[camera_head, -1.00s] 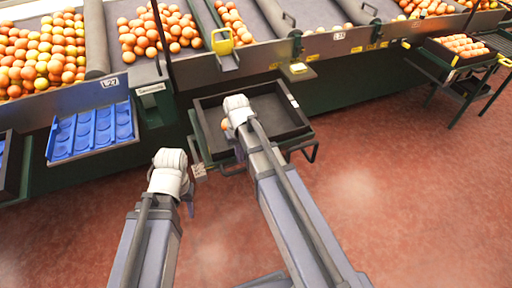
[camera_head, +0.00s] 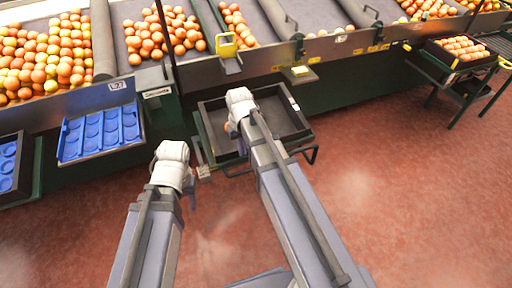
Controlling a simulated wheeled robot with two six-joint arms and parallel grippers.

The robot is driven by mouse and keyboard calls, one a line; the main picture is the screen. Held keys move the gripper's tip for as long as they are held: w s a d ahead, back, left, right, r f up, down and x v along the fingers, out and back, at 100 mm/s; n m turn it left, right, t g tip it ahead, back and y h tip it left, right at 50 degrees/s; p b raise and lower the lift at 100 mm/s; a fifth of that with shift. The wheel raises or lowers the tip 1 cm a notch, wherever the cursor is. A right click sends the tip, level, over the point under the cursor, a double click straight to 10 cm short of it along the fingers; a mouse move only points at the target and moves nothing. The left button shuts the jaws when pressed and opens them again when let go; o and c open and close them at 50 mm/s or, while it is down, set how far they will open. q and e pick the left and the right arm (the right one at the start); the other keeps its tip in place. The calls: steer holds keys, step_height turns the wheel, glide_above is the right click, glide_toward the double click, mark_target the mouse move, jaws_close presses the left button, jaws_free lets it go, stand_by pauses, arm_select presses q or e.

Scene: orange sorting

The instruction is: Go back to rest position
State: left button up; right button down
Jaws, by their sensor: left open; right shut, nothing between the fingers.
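My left gripper (camera_head: 190,198) hangs above the red floor, left of and below the black tray, with dark fingers partly hidden behind the white wrist. It is open and empty. My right gripper (camera_head: 235,130) is over the left part of the black tray (camera_head: 290,102), its fingers mostly hidden by its wrist and arm. It is shut with nothing held. Part of an orange (camera_head: 228,127) shows beside the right wrist, at the tray's left side; I cannot tell whether it touches the gripper.
Sorting bins full of oranges (camera_head: 40,60) line the back. A blue tray (camera_head: 100,133) is at the left, with another blue tray (camera_head: 8,165) at the left edge. A stand with a crate of oranges (camera_head: 462,60) is at the right. The red floor (camera_head: 410,200) is clear at the right.

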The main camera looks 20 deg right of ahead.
steer(key=s+a+r+n+h+p, duration=0.1)
steer(key=s+a+r+n+p, duration=0.2)
steer(key=s+a+r+p, duration=0.7)
steer(key=s+r+p, duration=0.1)
steer(key=s, duration=0.3)
steer(key=shift+s+a+r, duration=0.15)
steer(key=shift+a+r, duration=0.1)
steer(key=shift+r, duration=0.05)
stand_by(1.8)
